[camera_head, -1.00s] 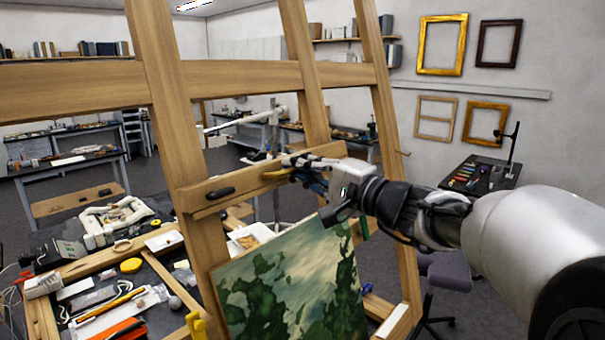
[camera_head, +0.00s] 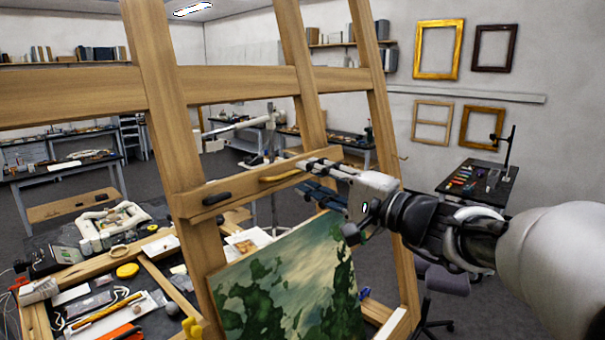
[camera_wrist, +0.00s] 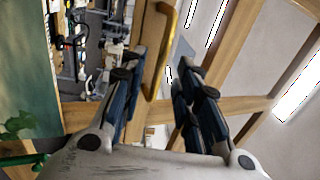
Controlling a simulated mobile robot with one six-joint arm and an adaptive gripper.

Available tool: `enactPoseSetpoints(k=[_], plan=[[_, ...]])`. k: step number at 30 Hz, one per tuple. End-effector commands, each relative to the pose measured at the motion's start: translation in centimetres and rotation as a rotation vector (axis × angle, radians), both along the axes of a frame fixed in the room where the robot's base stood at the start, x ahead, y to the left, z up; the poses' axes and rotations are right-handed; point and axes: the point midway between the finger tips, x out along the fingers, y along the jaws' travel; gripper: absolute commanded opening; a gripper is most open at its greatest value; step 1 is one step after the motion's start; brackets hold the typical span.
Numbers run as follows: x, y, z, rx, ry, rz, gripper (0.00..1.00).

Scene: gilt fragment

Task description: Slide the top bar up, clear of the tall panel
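The top bar (camera_head: 235,188) is a wooden crosspiece on the easel, with a dark knob (camera_head: 217,198) at its left and a brass-coloured handle (camera_head: 283,177) near its right end. The handle also shows in the wrist view (camera_wrist: 161,50). The tall panel (camera_head: 285,280), a green landscape painting, leans on the easel below the bar, with a visible gap between them. My gripper (camera_head: 303,176) is at the handle's right end. In the wrist view my gripper (camera_wrist: 155,72) has its fingers spread, with the handle between them in the picture; contact cannot be told.
The easel's fixed crossbeam (camera_head: 235,84) spans above the bar, and its uprights (camera_head: 165,110) stand close by. A cluttered worktable (camera_head: 95,270) is at the lower left. A stool (camera_head: 445,280) and a small dark table (camera_head: 480,182) stand to the right.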

Motion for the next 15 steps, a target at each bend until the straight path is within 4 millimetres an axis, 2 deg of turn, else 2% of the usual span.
enactPoseSetpoints(k=[1, 6, 10, 15], plan=[[-0.7, -1.1, 0.0, 0.000, -0.001, -0.006, 0.30], [-2.8, -3.8, -0.3, 0.000, -0.001, -0.004, 0.30], [-3.9, -5.1, -0.4, 0.001, 0.000, -0.003, 0.30], [-4.6, -5.8, -0.5, 0.000, 0.000, 0.000, 0.30]])
